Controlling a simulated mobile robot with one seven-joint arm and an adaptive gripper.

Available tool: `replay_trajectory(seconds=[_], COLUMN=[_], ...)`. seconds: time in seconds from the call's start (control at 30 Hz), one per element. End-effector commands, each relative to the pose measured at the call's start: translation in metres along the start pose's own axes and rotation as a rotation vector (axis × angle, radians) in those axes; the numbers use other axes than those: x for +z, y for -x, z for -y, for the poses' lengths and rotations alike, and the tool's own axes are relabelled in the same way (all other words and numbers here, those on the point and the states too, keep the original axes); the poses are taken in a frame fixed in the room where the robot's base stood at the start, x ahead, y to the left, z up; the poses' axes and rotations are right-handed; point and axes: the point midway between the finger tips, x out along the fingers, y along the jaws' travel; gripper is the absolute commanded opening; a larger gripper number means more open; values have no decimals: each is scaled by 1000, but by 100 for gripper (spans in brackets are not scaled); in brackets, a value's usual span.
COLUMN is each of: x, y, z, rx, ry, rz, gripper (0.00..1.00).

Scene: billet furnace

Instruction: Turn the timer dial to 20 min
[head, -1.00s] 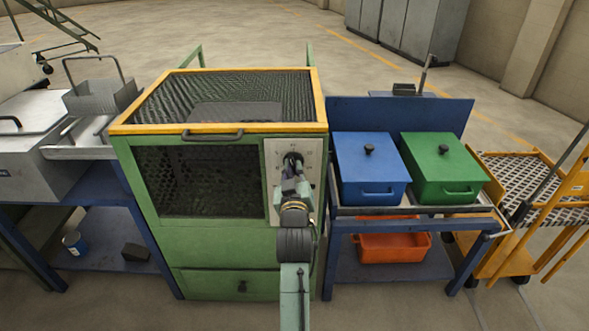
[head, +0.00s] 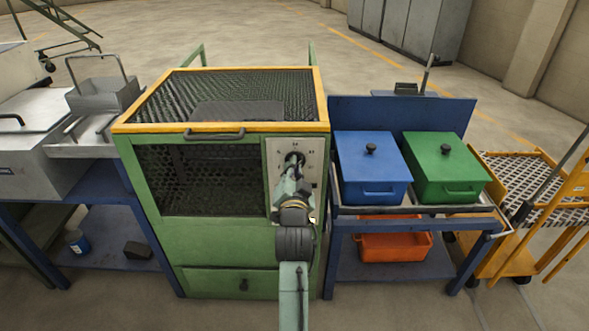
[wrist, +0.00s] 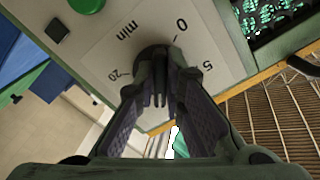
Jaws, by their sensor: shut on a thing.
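The timer dial (wrist: 155,53) is a dark round knob on the pale control panel (wrist: 108,50) of the green furnace (head: 195,238). In the wrist view the panel has printed marks "0", "5", "20" and "min" around the dial. My gripper (wrist: 160,85) is shut on the dial, with its fingers at either side of it. The fingers hide much of the dial, and I cannot tell which mark it points to. In the head view my gripper (head: 292,170) is at the upper part of the panel and partly covers it.
A green button (wrist: 87,4) and a small black square (wrist: 57,29) sit on the panel near the dial. To the right, a blue box (head: 368,180) and a green box (head: 440,170) stand on a bench.

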Motion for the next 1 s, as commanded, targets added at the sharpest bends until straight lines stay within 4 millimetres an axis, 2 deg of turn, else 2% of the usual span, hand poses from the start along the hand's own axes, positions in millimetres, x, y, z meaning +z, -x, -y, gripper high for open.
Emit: replay_trajectory(seconds=[1.0], x=[-1], y=[0], z=[3], rx=[0], ry=[-963], rz=[1], gripper=[0])
